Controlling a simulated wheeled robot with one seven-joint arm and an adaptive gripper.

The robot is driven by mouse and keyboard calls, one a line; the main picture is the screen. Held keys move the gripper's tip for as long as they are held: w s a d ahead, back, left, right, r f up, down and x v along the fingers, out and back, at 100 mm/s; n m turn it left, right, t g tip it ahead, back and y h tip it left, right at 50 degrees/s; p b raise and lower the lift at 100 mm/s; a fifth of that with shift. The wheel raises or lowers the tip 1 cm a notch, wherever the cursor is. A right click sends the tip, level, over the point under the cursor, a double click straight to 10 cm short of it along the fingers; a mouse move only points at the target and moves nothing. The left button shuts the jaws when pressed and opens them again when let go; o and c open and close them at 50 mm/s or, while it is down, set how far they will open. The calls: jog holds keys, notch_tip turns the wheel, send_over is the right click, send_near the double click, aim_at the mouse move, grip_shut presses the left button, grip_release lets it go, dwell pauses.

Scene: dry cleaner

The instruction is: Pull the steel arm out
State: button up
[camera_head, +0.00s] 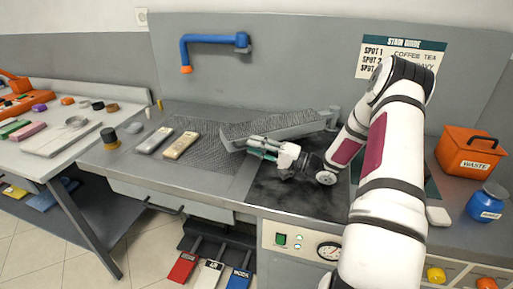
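The steel arm (285,124) appears to be the long grey board with a mesh top, above the work table (218,150). It runs from a mount (333,113) at the right to a free end at the left. My gripper (254,147) is low in front of its left part, with the fingers pointing left. The fingers overlap the arm's front edge in the picture. I cannot tell whether they touch it, or whether they are open or shut. My own arm hides part of the table at the right.
A blue pipe (210,39) with an orange tip is on the back panel. Two brushes (180,145) lie left of the board. An orange waste bin (468,153) and a blue jar (487,201) stand at the right. Several pedals (211,273) are below the table.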

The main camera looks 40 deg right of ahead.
jog(key=shift+v, duration=3.8)
